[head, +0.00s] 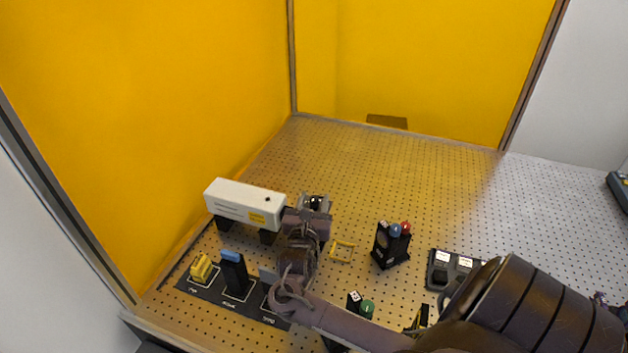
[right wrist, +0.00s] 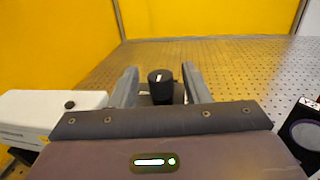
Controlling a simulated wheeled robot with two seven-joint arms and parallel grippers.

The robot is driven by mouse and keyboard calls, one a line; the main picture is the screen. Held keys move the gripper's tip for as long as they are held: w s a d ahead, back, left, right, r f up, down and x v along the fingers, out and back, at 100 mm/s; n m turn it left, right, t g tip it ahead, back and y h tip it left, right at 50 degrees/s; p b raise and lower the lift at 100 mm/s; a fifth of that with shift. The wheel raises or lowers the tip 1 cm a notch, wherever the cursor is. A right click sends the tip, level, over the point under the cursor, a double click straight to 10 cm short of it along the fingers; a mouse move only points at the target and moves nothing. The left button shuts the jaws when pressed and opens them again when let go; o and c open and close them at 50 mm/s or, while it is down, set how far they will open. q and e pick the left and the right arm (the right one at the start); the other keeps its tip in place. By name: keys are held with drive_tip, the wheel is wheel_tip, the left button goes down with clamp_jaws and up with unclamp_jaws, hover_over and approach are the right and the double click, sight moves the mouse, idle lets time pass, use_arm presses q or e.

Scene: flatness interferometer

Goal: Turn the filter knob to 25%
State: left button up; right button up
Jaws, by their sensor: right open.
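The filter knob (right wrist: 160,86) is a black cylinder with a short white mark on its top, standing upright just beyond the white laser box. In the right wrist view it sits between the two grey fingers of my right gripper (right wrist: 160,88), with a gap on each side. In the head view, the knob (head: 315,203) is small and partly hidden by my right gripper (head: 312,208), which reaches in from the lower right. The gripper is open around the knob. The percentage scale is not readable. My left gripper is not in view.
The white laser box (head: 245,203) stands close left of my right gripper. A black mount (head: 390,245) with blue and red knobs stands to the right. A yellow frame (head: 342,251) lies between. A black storage strip (head: 205,290) is front left. The perforated table behind is clear.

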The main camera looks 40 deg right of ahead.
drive_tip(key=shift+w+d, duration=0.3)
drive_tip(key=shift+d, duration=0.1)
drive_tip(key=shift+s+a, duration=0.1)
drive_tip(key=shift+c, duration=0.5)
clamp_jaws()
